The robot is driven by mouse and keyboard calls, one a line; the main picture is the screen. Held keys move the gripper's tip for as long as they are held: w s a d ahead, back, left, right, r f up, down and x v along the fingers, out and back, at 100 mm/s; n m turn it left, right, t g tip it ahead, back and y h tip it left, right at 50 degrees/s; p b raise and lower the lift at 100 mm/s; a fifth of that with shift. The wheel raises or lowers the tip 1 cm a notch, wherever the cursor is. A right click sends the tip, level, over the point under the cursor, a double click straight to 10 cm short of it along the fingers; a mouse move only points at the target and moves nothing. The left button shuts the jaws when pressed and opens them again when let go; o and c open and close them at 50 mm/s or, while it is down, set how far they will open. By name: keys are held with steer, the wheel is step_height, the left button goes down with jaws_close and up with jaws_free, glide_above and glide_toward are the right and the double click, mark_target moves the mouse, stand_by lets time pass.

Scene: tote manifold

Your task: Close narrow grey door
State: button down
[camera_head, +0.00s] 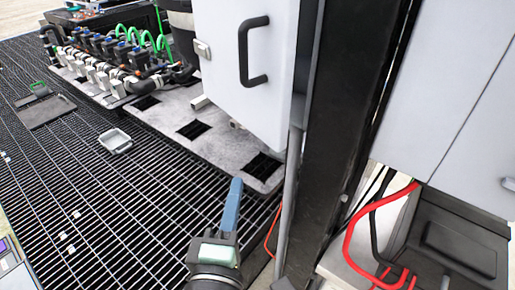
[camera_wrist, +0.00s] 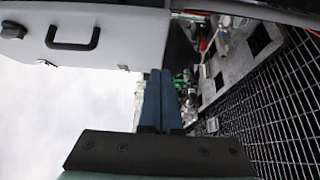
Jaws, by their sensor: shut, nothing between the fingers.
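The narrow grey door (camera_head: 225,30) is a light grey panel with a black bar handle (camera_head: 251,50), at the top middle of the head view. It stands swung out beside a black post. In the wrist view the door (camera_wrist: 110,50) is at the upper left, with its handle (camera_wrist: 72,36) and a dark latch knob. My gripper (camera_head: 236,183) is below the door in the head view, its blue fingers together and empty. In the wrist view my gripper (camera_wrist: 160,73) points up near the door's right end. I see no clear contact with the door.
A black post (camera_head: 345,120) stands right of the door. Red cables (camera_head: 360,235) hang below a grey cabinet (camera_head: 440,80) at the right. A grey plate with square holes and a pipe manifold (camera_head: 120,60) lie at the back left. The grating floor (camera_head: 90,180) is mostly clear.

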steer(key=w+d+p, duration=0.1)
steer(key=w, duration=0.2)
steer(key=w+d+p, duration=0.1)
steer(key=w, duration=0.2)
steer(key=w+d+p, duration=0.1)
steer(key=w, duration=0.2)
steer(key=shift+w+d+r+p, duration=0.1)
steer(key=shift+w+r+p, duration=0.05)
steer(key=shift+p, duration=0.2)
steer(key=shift+w+d+f, duration=0.2)
steer(key=shift+w+d, duration=0.1)
steer(key=shift+w, duration=0.05)
